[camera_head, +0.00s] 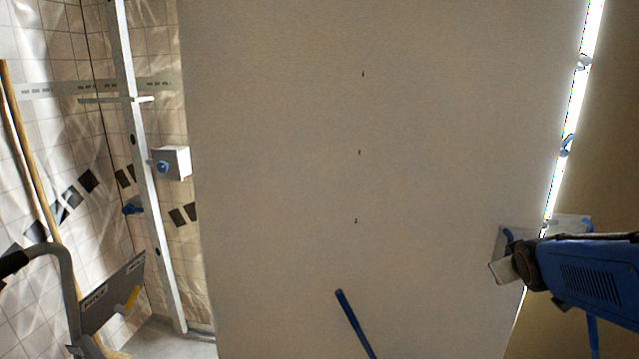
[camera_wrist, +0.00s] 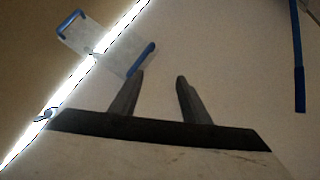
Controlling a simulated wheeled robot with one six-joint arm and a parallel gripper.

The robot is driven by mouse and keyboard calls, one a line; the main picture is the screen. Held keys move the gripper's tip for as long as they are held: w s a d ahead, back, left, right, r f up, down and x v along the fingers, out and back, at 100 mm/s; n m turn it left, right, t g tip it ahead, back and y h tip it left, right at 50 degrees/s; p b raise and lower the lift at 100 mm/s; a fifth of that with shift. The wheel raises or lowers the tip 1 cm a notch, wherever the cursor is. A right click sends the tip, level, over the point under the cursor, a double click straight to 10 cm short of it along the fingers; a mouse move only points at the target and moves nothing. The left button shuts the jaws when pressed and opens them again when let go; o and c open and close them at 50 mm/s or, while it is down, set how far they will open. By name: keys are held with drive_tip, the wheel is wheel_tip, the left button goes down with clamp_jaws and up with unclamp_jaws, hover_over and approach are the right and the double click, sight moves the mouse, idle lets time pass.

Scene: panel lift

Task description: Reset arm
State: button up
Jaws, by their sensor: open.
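My gripper (camera_wrist: 160,78) shows in the wrist view as two dark fingers, apart, with nothing between them. Beyond the fingertips is a translucent plate with blue end grips (camera_wrist: 102,45), lying across a bright strip; I cannot tell whether the fingers touch it. In the head view, a blue vented body (camera_head: 595,272) with a dark collar reaches in from the right, apparently my arm. It is in front of the lower right edge of a large beige panel (camera_head: 400,120). The fingers are not clear in that view.
The panel fills the middle and carries small dark marks. A bright gap with blue clips (camera_head: 566,145) runs along its right edge. A blue rod (camera_head: 353,322) is at the bottom. At left are a metal post (camera_head: 143,180), a white box (camera_head: 175,161), a wooden pole (camera_head: 28,150) and a grey tool (camera_head: 108,290).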

drive_tip(key=s+a+f+g+y, duration=0.2)
drive_tip(key=s+a, duration=0.8)
drive_tip(key=s+a+f+m+g+y, duration=0.1)
drive_tip(key=s+a+f+g+y, duration=0.1)
drive_tip(key=s+a, duration=0.8)
drive_tip(key=shift+s+a+f+g+y, duration=0.15)
drive_tip(key=shift+s+a+g+y, duration=0.1)
drive_tip(key=shift+s+g+y, duration=0.35)
